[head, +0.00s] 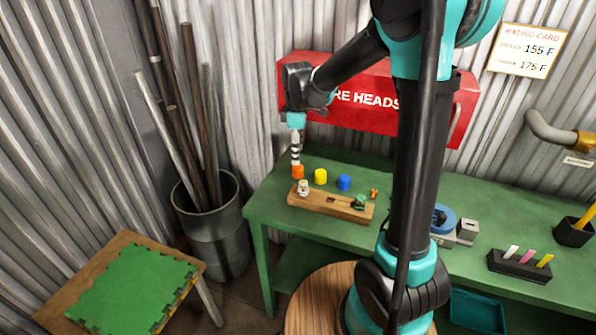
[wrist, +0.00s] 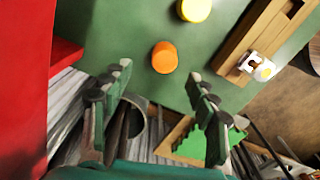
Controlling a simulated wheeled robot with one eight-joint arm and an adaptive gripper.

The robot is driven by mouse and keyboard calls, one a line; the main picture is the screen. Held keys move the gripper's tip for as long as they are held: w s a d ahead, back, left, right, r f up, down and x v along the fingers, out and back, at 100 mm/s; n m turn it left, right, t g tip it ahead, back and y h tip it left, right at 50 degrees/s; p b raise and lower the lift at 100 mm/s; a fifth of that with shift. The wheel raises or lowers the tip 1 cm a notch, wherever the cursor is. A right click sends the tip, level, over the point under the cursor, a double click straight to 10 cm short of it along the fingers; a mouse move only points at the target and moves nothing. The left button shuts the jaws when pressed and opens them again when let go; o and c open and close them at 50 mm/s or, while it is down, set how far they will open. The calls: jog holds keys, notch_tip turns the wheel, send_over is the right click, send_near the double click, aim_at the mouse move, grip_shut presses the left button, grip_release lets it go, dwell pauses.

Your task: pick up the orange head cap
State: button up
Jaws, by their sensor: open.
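The orange head cap (head: 298,172) stands on the green bench at its left end. In the wrist view the orange cap (wrist: 164,57) lies ahead of the fingertips, roughly centred between them and apart from both. My gripper (head: 296,150) is above the cap in the head view, pointing down. In the wrist view my gripper (wrist: 157,82) has its two fingers spread wide with nothing between them. How much height is left between fingertips and cap is hard to tell.
A yellow cap (head: 321,176) and a blue cap (head: 344,183) stand to the right. A wooden block (head: 332,204) with small fittings lies in front. The red sign box (head: 350,92) is close behind my gripper. A bin of pipes (head: 216,240) stands left of the bench.

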aim_at(298, 167)
jog(key=shift+s+d+f, duration=0.1)
jog(key=shift+s+f, duration=0.1)
jog(key=shift+f, duration=1.4)
jog(key=shift+s+f, duration=0.15)
jog(key=shift+f, duration=1.45)
jog(key=shift+c, duration=0.3)
jog(key=c, duration=0.7)
